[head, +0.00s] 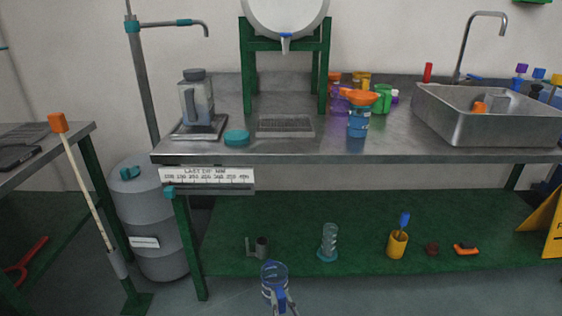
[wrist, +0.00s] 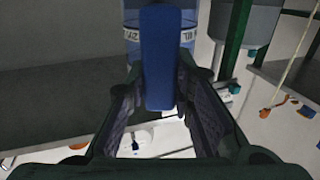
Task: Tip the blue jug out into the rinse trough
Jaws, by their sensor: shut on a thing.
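The blue jug (head: 271,278) is a clear, blue-tinted vessel with a blue handle. In the head view it is low at the bottom centre, in front of the bench and below the level of its top, and looks roughly upright. My gripper (head: 286,306) is shut on its handle. In the wrist view the blue handle (wrist: 158,50) stands between the fingers of my gripper (wrist: 160,78), with the banded jug body beyond. I cannot tell what the jug holds. The metal basin, apparently the rinse trough (head: 470,128), is at the right of the bench, with several items in it.
A tap (head: 480,35) arches over the basin. An orange funnel on a blue bottle (head: 358,120) and several coloured bottles stand left of it. A glass jar (head: 196,100) stands at bench left. The green lower shelf (head: 300,262) holds small tools. A grey barrel (head: 155,225) stands left.

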